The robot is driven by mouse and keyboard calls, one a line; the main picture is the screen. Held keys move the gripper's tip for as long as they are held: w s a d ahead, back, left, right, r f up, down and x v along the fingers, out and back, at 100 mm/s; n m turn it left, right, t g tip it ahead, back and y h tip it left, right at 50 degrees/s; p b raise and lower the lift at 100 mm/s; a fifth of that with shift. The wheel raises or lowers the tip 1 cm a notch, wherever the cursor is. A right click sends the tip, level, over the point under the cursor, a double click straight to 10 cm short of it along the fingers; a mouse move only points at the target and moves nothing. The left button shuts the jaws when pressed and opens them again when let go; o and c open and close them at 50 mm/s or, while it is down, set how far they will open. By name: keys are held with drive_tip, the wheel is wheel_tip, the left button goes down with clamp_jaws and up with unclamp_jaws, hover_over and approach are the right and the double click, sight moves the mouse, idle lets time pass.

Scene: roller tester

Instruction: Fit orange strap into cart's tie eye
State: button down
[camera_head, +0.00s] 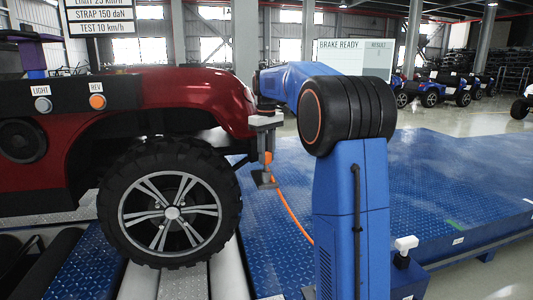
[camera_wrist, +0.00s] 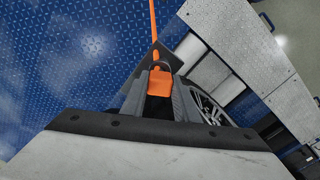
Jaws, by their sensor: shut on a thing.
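The strap (camera_head: 291,217) hangs from the gripper and curves down to the right toward the blue platform. In the wrist view, a dark curved loop lies just past the orange block, over a dark flat plate (camera_wrist: 177,61). This may be the tie eye; I cannot tell whether the block is in it. A grey bracket (camera_head: 264,179) shows just below the gripper.
The cart's large black tyre (camera_head: 170,205) stands close to the left of the gripper, on the rollers. The blue tread-plate platform (camera_head: 440,180) is mostly clear at right. A panel reading "BRAKE READY" (camera_head: 352,58) stands behind. Other carts (camera_head: 440,90) are parked far back.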

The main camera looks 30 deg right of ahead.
drive_tip(key=shift+f, duration=1.3)
drive_tip(key=c, duration=1.3)
unclamp_jaws()
wheel_tip(320, 180, up, 17)
drive_tip(key=shift+r, duration=0.2)
